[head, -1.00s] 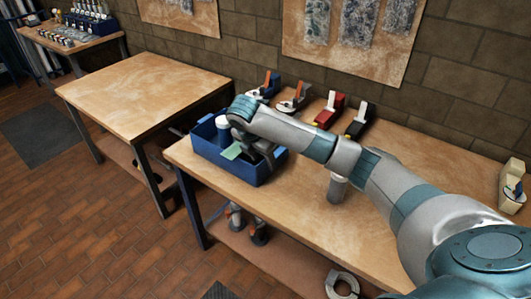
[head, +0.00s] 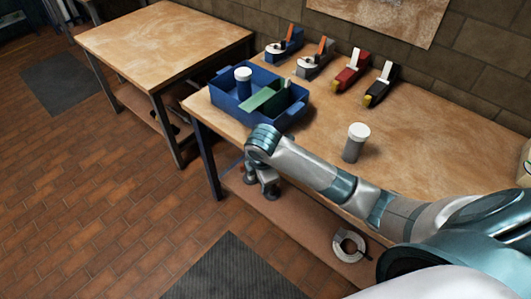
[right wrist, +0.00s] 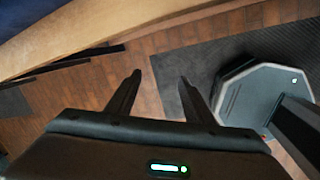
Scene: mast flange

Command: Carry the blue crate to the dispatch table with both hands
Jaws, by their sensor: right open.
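The blue crate (head: 228,108) stands upright at the left end of the near table (head: 315,140). Inside it are a blue jar with a white lid (head: 243,84) and a green flat piece (head: 265,95). My right gripper (right wrist: 160,78) is open with nothing between its fingers in the right wrist view. In the head view my right wrist is in front of the crate, by the table's front edge, apart from the crate; its fingers are not clear there. My left gripper is out of view. A bare-topped table (head: 160,42) stands beyond, at the left; I cannot tell if it is the dispatch table.
A grey jar with a white lid (head: 354,145) stands on the near table, right of the crate. Several tape dispensers (head: 350,72) line its back. A white ring (head: 348,246) lies on the lower shelf. Open brick floor (head: 100,200) lies at the left.

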